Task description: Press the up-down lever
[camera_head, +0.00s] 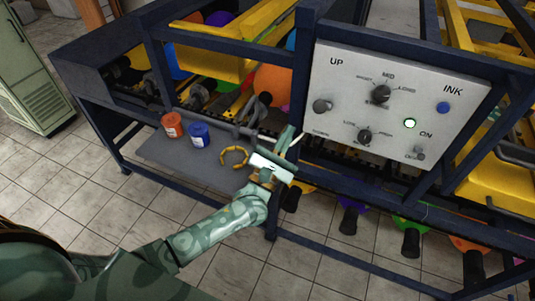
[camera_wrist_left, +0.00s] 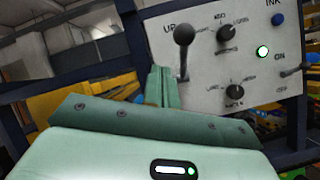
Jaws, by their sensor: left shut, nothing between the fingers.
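The up-down lever, with a dark ball knob (camera_head: 321,106), is at the left side of the white control panel (camera_head: 345,75), below the word UP. In the left wrist view the lever (camera_wrist_left: 184,36) stands upright in its slot, knob at the top. My left gripper (camera_head: 291,138) is shut and empty, below and left of the lever in the head view. In the left wrist view its fingers (camera_wrist_left: 158,84) are just left of and below the knob; I cannot tell whether they touch the lever. My right gripper is not in view.
The panel also bears dials (camera_head: 381,93), a blue button (camera_head: 443,107), a lit green button (camera_head: 410,123) and an ON switch (camera_head: 419,153). A blue frame post (camera_head: 301,70) stands beside the panel.

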